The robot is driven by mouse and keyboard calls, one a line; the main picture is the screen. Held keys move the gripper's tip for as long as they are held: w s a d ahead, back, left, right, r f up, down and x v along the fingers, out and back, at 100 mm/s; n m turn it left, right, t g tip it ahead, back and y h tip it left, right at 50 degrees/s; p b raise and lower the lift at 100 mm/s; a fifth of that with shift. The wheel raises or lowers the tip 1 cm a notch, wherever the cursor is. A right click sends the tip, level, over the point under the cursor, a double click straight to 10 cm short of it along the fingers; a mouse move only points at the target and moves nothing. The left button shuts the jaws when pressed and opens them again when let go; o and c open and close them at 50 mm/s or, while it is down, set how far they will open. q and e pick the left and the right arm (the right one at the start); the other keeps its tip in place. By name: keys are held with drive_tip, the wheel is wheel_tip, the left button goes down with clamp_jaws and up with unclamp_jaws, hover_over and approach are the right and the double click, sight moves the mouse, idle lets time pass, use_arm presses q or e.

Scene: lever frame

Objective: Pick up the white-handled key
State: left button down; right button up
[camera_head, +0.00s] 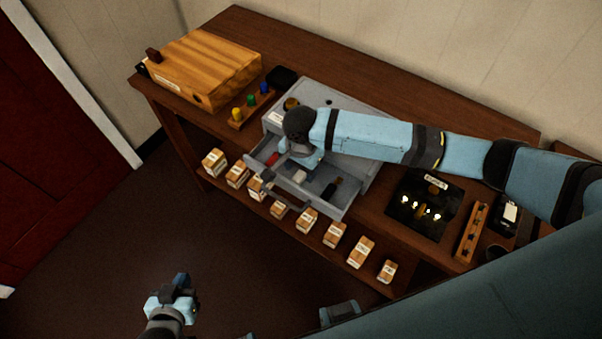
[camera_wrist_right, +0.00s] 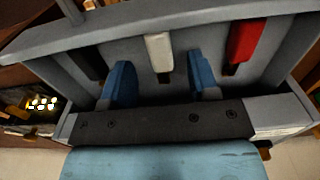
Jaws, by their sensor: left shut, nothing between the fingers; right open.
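The white-handled key (camera_head: 299,176) lies in the open drawer of the grey box (camera_head: 356,101). In the right wrist view its pale handle (camera_wrist_right: 160,50) points away from me and its dark end is nearer. My right gripper (camera_head: 287,166) is over the drawer, open. In its wrist view the blue fingers (camera_wrist_right: 161,74) stand on either side of the key's line, with gaps on both sides; I cannot tell how far above it they are. My left gripper (camera_head: 180,284) is shut and empty, low in front of the table, away from the drawer.
A red-handled key (camera_wrist_right: 243,40) lies to the right of the white one in the wrist view. A black-handled key (camera_head: 328,190) lies in the drawer too. The drawer walls (camera_head: 343,213) are close around the gripper. Several small labelled wooden blocks (camera_head: 307,219) line the front.

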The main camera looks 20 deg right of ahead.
drive_tip(key=shift+f, duration=1.35)
drive_tip(key=c, duration=1)
drive_tip(key=shift+r, duration=0.1)
